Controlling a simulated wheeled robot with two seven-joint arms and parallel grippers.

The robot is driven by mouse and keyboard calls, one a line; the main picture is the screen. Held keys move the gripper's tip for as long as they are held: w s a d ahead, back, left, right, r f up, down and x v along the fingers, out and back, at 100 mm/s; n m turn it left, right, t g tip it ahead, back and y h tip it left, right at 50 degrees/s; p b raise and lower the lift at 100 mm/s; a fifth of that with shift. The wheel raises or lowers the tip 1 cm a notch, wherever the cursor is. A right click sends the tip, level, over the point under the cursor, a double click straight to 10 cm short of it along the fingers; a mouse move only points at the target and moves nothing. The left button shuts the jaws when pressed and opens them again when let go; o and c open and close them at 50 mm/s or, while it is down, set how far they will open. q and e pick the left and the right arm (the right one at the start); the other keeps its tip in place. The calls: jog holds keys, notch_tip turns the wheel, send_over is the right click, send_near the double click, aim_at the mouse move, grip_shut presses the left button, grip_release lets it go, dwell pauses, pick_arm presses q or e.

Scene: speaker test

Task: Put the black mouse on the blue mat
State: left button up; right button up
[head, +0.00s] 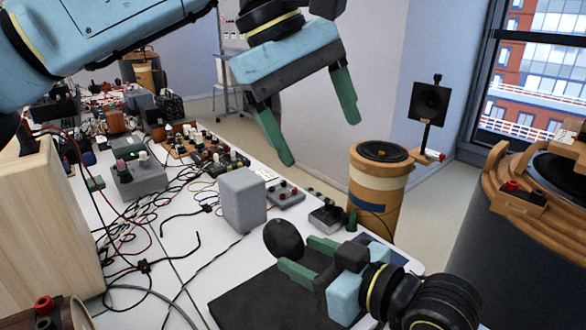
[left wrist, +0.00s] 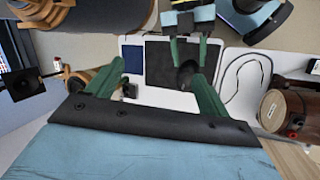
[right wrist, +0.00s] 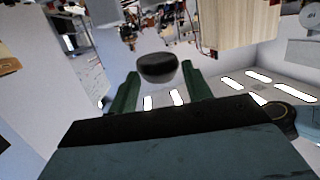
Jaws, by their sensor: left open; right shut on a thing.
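The black mouse (head: 284,239) is held at the fingertips of my right gripper (head: 297,255), which is shut on it. The mouse appears raised above the table, over the far part of a black mat (head: 250,302). It also shows between the green fingers in the right wrist view (right wrist: 157,68) and in the left wrist view (left wrist: 187,76). The blue mat (left wrist: 133,60) lies beside the black mat, flat and bare in the left wrist view; in the head view my right gripper and wrist partly hide it. My left gripper (head: 318,142) is open and empty, high above the table.
A grey box (head: 242,200) and small switch boxes (head: 285,194) stand behind the mats. Cables (head: 150,240) cover the table's left part. A wooden cabinet (head: 50,220) stands at the left. A tan drum (head: 378,190) stands beyond the table's edge.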

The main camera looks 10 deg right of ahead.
aim_at(289, 229)
pick_arm(q)
jog(key=w+a+f+y, duration=0.1)
jog(key=f, duration=0.5)
jog(key=w+a+f+t+y, duration=0.1)
jog(key=f+y, duration=0.1)
jog(key=f, duration=0.4)
jog(key=w+a+f+t+y, duration=0.1)
jog(key=f+y, duration=0.1)
jog(key=f, duration=0.5)
jog(key=shift+w+f, duration=0.1)
jog(key=shift+w, duration=0.2)
jog(key=c, duration=0.9)
pick_arm(e)
jog(key=shift+a, duration=0.1)
pick_arm(q)
jog(key=shift+d, duration=0.1)
jog(key=shift+c, duration=1.4)
pick_arm(e)
jog(key=o, duration=1.5)
jog(key=shift+o, duration=0.3)
pick_arm(q)
jog(key=shift+s, duration=0.1)
